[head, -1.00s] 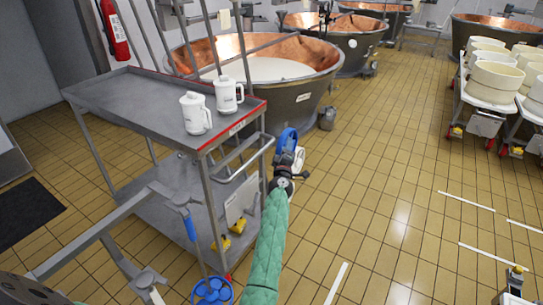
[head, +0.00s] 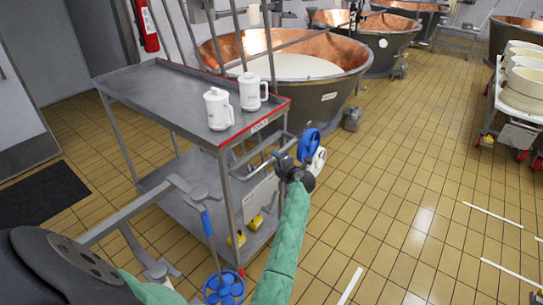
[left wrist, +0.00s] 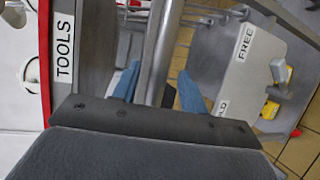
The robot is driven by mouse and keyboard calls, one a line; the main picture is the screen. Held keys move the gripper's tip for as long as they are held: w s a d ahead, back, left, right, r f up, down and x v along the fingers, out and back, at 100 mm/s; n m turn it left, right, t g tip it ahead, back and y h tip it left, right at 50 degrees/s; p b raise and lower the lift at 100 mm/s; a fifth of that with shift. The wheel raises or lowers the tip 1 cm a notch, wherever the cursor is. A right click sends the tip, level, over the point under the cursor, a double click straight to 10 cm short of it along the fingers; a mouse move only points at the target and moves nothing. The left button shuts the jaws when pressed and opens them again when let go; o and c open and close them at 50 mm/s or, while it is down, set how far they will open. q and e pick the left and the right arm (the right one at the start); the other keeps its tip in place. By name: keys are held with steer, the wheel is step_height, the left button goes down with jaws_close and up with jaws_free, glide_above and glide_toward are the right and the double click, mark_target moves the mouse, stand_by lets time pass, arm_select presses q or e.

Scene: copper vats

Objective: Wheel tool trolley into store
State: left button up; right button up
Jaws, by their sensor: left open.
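The tool trolley (head: 165,100) is a grey metal cart with two shelves. Its top shelf has a red front edge with a TOOLS label, which also shows in the left wrist view (left wrist: 64,50). Two white jugs (head: 220,110) stand on the top shelf near that edge. My left gripper (head: 280,160) is at the trolley's front handle. In the left wrist view, the grey handle bar (left wrist: 160,50) runs between the open blue fingers. I cannot tell whether they touch it. My right gripper is not in view.
A cart of cream tubs (head: 515,100) is at right. Tiled floor (head: 400,200) between is clear. A dark mat (head: 40,195) lies at left.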

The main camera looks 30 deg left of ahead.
arm_select(q)
steer(key=shift+p+x, duration=0.55)
steer(key=shift+x, duration=1.8)
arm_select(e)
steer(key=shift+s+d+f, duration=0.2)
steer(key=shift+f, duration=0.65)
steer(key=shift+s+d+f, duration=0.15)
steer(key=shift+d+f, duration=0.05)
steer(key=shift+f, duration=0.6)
arm_select(q)
jaws_close()
